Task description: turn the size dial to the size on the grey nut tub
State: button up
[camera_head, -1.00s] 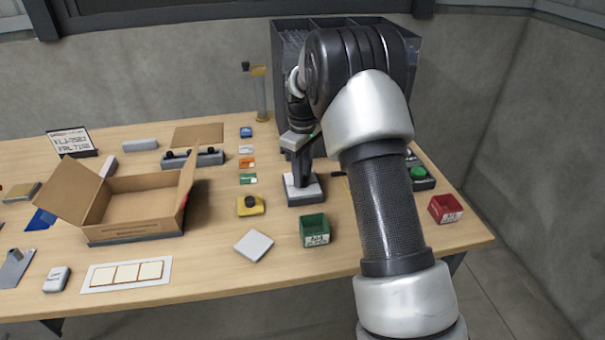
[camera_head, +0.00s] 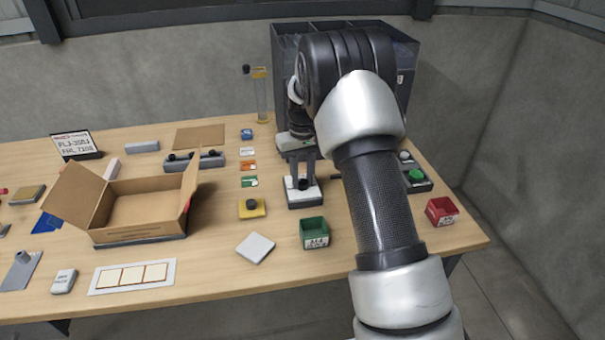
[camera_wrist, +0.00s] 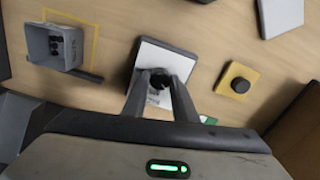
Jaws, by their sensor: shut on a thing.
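The size dial, a black knob (camera_wrist: 161,79) on a white-topped grey base (camera_head: 305,202), stands mid-table. My gripper (camera_head: 302,184) points down over it, and in the wrist view my gripper (camera_wrist: 160,84) has one finger on each side of the knob, shut on it. The dial's markings are partly covered by the fingers and too small to read.
A yellow block with a black button (camera_head: 252,208) stands close left of the dial. A green bin (camera_head: 314,233) and white square plate (camera_head: 255,248) lie in front. A red bin (camera_head: 441,211) and green-button box (camera_head: 415,177) are right. An open carton (camera_head: 140,232) is left.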

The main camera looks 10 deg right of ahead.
aim_at(303, 182)
jog(key=m+p, duration=0.1)
jog(key=m, duration=0.4)
jog(key=shift+r+m+p, duration=0.1)
jog(key=shift+m+p, duration=0.2)
jog(key=m+p, duration=0.1)
jog(key=m, duration=0.4)
jog(key=shift+m, duration=0.3)
jog(key=o, duration=1)
jog(key=shift+o, duration=0.2)
notch_tip(303, 182, up, 17)
jog(key=p, duration=0.1)
jog(key=shift+r+p, duration=0.15)
jog(key=shift+p, duration=0.2)
